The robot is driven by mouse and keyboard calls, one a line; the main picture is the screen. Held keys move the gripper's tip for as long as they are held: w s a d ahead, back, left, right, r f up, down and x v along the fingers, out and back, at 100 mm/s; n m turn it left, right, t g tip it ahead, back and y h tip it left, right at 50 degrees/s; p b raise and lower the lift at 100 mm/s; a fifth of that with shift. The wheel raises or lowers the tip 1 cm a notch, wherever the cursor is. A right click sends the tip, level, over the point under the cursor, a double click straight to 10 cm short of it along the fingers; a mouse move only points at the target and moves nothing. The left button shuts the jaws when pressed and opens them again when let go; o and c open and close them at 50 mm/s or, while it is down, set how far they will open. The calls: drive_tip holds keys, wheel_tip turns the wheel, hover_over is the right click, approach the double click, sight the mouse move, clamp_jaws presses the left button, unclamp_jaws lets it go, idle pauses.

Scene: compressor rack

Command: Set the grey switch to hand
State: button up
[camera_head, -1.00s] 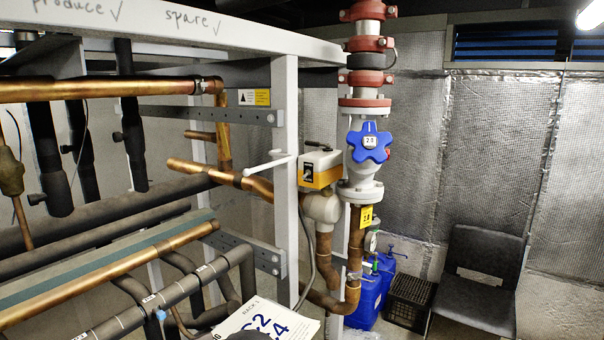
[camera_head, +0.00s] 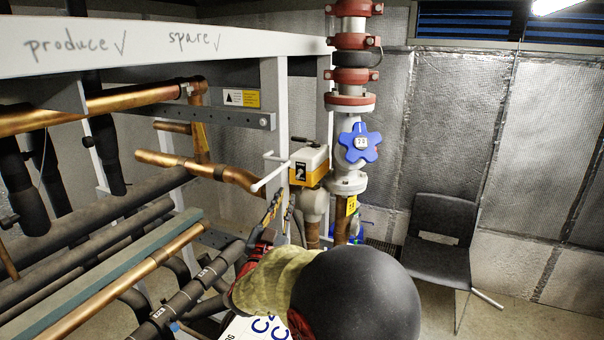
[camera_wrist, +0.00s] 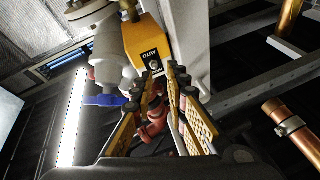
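The actuator box (camera_head: 309,165), white on top with a yellow front, is mounted beside the valve pipe. In the wrist view its yellow face (camera_wrist: 149,37) carries a small dark plate reading AUTO, with a small switch (camera_wrist: 153,65) below. The switch's exact setting is hard to read, and the lettering under it is partly hidden by my fingertips. My gripper (camera_wrist: 164,80) has its yellow-and-black fingers parted with a narrow gap, just short of the plate, and nothing shows between the tips. In the head view my gripper (camera_head: 279,210) is below and left of the box, pointing up.
A white rod (camera_head: 270,177) and grey rack post (camera_head: 275,105) stand close left of the box. A blue handwheel (camera_head: 360,142) is just right. Copper pipe (camera_head: 200,168) and dark pipes run left. A black chair (camera_head: 442,240) stands at right.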

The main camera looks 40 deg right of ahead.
sight(298, 176)
drive_tip(key=shift+g+h, duration=0.3)
drive_tip(key=x, duration=0.2)
drive_tip(key=p+x, duration=0.1)
drive_tip(key=x, duration=0.5)
drive_tip(key=shift+s+d, duration=0.25)
drive_tip(key=shift+s, duration=0.15)
drive_tip(key=shift+c, duration=0.9)
clamp_jaws()
